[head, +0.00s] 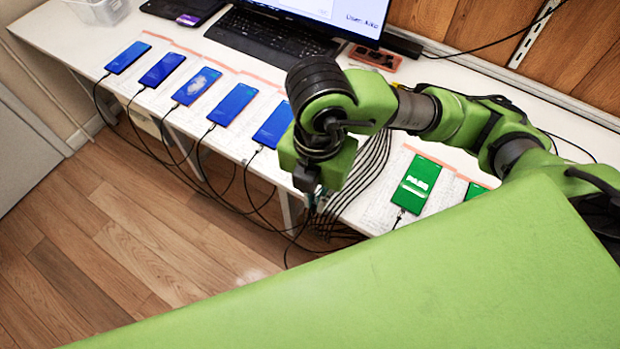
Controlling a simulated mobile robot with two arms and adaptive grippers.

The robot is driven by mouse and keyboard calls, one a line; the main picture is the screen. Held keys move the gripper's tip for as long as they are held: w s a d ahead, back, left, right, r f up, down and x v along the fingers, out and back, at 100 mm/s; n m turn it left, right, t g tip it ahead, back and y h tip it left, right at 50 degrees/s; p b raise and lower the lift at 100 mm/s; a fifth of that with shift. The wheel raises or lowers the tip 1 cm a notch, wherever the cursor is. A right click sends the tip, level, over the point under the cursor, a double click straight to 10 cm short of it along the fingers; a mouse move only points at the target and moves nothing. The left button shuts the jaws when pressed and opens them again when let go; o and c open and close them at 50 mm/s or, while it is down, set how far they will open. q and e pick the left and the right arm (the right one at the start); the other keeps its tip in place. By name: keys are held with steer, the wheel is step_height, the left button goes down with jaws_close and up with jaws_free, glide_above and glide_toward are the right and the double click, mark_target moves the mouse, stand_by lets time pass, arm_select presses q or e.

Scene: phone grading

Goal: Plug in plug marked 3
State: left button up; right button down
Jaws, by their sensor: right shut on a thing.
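My right gripper (316,203) points down at the front edge of the white table, beside a bundle of black cables (368,165). It is shut on what looks like a cable plug, mostly hidden by the gripper and too small to read a number on. A blue-screened phone (273,124) lies just left of my right arm, partly covered by it. A green-screened phone (416,185) lies to the right with a cable at its lower end. Plug number marks cannot be read. My left gripper is not in view.
More phones lie in a row to the left, including one with a pale patch on its screen (196,87), each with a cable hanging over the table edge. A keyboard (262,38) and monitor (345,14) stand behind. Another green phone (474,190) is partly hidden at right.

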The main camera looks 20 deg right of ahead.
steer(key=shift+s+r, duration=0.15)
steer(key=shift+s, duration=0.15)
steer(key=shift+a, duration=0.15)
steer(key=shift+m, duration=0.4)
steer(key=w+f, duration=0.3)
steer(key=w, duration=0.1)
steer(key=w+f+p, duration=0.1)
steer(key=w+f, duration=0.2)
steer(key=w+f+p, duration=0.1)
steer(key=w+f, duration=0.2)
steer(key=w, duration=0.1)
steer(key=shift+w+f, duration=0.1)
steer(key=shift+w, duration=0.25)
steer(key=shift+w+d+f, duration=0.35)
steer(key=shift+w+f, duration=0.05)
steer(key=shift+f, duration=0.2)
steer(key=shift+w+d+f+b, duration=0.25)
steer(key=shift+d+f+b, duration=0.05)
steer(key=shift+f+b, duration=0.35)
steer(key=shift+w+d+f+b, duration=0.25)
steer(key=shift+f+b, duration=0.35)
steer(key=shift+f, duration=0.05)
steer(key=shift+w+d+f, duration=0.15)
steer(key=shift+w+d, duration=0.25)
steer(key=shift+d, duration=0.1)
stand_by(0.8)
